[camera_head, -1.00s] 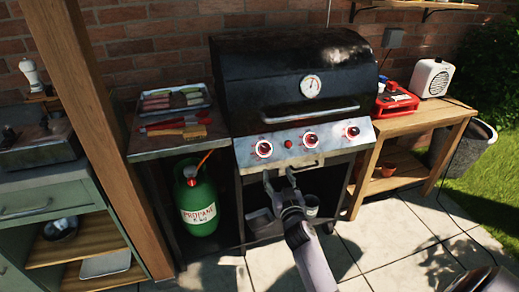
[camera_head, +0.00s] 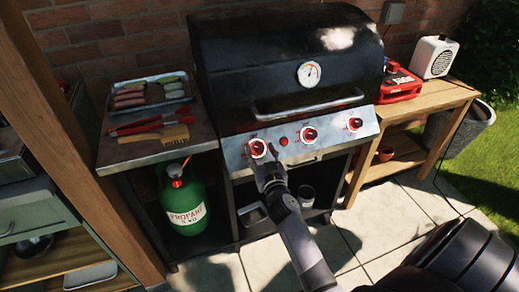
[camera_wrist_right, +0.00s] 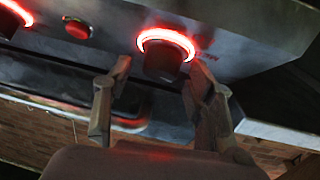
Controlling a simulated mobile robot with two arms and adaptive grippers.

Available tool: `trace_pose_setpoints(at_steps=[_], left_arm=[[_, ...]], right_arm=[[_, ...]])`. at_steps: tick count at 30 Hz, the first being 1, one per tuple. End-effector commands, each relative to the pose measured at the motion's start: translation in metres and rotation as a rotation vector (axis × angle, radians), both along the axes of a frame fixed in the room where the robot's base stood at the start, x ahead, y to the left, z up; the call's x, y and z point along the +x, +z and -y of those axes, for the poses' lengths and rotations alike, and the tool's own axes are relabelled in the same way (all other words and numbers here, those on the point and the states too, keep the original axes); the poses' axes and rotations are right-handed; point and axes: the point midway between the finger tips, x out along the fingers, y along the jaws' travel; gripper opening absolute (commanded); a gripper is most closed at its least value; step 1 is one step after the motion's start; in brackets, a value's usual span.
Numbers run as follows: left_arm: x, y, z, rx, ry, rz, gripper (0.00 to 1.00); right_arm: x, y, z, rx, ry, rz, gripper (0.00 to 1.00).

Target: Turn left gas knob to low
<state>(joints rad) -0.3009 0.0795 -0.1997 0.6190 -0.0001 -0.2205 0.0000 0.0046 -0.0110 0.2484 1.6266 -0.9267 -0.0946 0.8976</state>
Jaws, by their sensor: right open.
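The left gas knob (camera_head: 257,148) is on the grill's silver front panel and glows with a red ring. My right gripper (camera_head: 266,166) is open right at this knob, partly covering it in the head view. In the right wrist view the picture is turned over, and the dark knob (camera_wrist_right: 163,62) with its red ring shows just past the fingertips. One finger of the gripper (camera_wrist_right: 160,72) is on each side of it, with gaps visible. I cannot tell whether either finger touches it. My left gripper is not in view.
A red button (camera_head: 284,141) and two more lit knobs (camera_head: 309,134) (camera_head: 355,124) sit along the panel. The lid handle (camera_head: 308,106) juts out above. A green propane tank (camera_head: 184,205) stands below the left side shelf (camera_head: 130,153), which holds tongs, a brush and a food tray.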

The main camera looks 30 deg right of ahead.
Motion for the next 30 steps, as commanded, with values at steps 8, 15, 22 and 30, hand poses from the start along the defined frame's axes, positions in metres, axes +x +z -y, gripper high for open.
trace_pose_setpoints(at_steps=[8,15,22,30], left_arm=[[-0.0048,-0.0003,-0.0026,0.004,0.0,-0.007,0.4],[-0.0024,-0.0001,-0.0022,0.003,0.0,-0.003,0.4],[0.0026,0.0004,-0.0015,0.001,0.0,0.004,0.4],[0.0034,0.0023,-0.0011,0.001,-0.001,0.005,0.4]], right_arm=[[0.0,-0.0001,-0.0001,0.0,0.0,0.0,0.4],[0.0001,0.0,0.0,0.0,0.0,0.0,0.24],[0.0,0.0001,0.0002,-0.001,0.0,0.0,0.09],[-0.0001,0.001,0.0009,-0.01,0.008,-0.001,0.04]])
